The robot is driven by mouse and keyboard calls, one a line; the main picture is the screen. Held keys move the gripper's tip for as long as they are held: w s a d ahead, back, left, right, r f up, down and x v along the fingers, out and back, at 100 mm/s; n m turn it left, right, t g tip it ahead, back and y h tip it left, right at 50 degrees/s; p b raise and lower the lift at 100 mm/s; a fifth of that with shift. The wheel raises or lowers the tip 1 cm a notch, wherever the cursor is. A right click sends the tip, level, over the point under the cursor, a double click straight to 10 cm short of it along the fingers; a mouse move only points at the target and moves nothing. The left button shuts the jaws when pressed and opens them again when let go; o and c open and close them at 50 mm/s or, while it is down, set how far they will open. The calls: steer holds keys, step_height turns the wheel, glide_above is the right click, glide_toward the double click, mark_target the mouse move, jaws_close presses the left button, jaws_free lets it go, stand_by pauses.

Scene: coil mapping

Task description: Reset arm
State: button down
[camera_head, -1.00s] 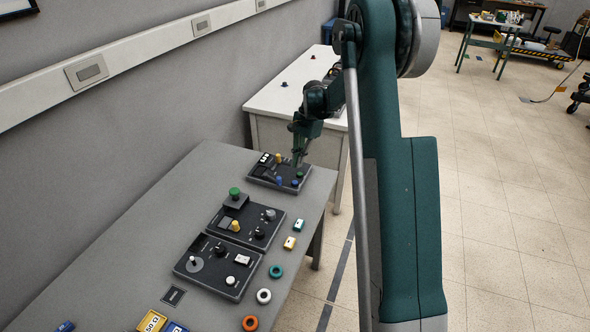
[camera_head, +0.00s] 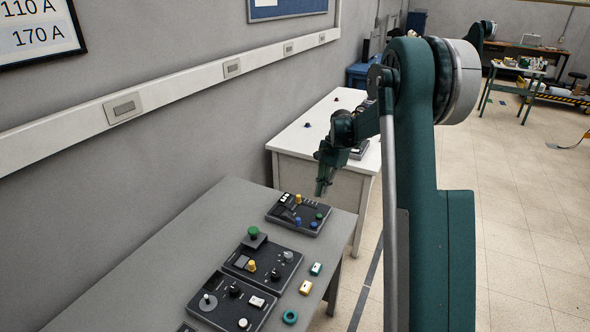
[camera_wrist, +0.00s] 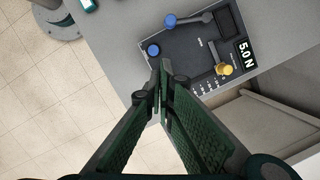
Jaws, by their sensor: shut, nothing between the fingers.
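My gripper (camera_head: 321,188) is green and hangs above the far end of the grey table (camera_head: 165,255). Its fingers are closed together with nothing between them, as the wrist view also shows (camera_wrist: 161,75). Beyond and below the fingertips lies a dark control panel (camera_head: 281,214) with a yellow knob (camera_wrist: 223,69), blue knobs (camera_wrist: 153,50) and a display (camera_wrist: 245,52) reading 5.0 N. The fingertips overlap the panel's edge in the wrist view and appear clear of it in the head view.
Two more control panels (camera_head: 242,287), one with a green button (camera_head: 254,232), stand nearer on the table. Small blocks (camera_head: 306,288) and a teal ring (camera_head: 290,317) lie along its right edge. A white table (camera_head: 290,140) stands behind. Open floor (camera_head: 520,230) lies to the right.

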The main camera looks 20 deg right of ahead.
steer(key=s+a+r+n+t+h, duration=0.1)
steer(key=s+a+r+n+t, duration=0.15)
steer(key=s+a+r, duration=0.55)
steer(key=s+a+r+n+t+h, duration=0.1)
steer(key=s+a+r+n, duration=0.35)
steer(key=s+r, duration=0.6)
steer(key=s+a+f+n+t, duration=0.1)
steer(key=s+a+n+t, duration=0.1)
steer(key=s, duration=1)
steer(key=s+a+f+n+t, duration=0.1)
steer(key=s+a+n, duration=0.4)
steer(key=s, duration=0.8)
steer(key=shift+s+a+f+n+t+h, duration=0.3)
steer(key=shift+a+t, duration=0.15)
steer(key=shift+t, duration=0.3)
steer(key=c, duration=3.1)
jaws_free()
steer(key=shift+c, duration=0.2)
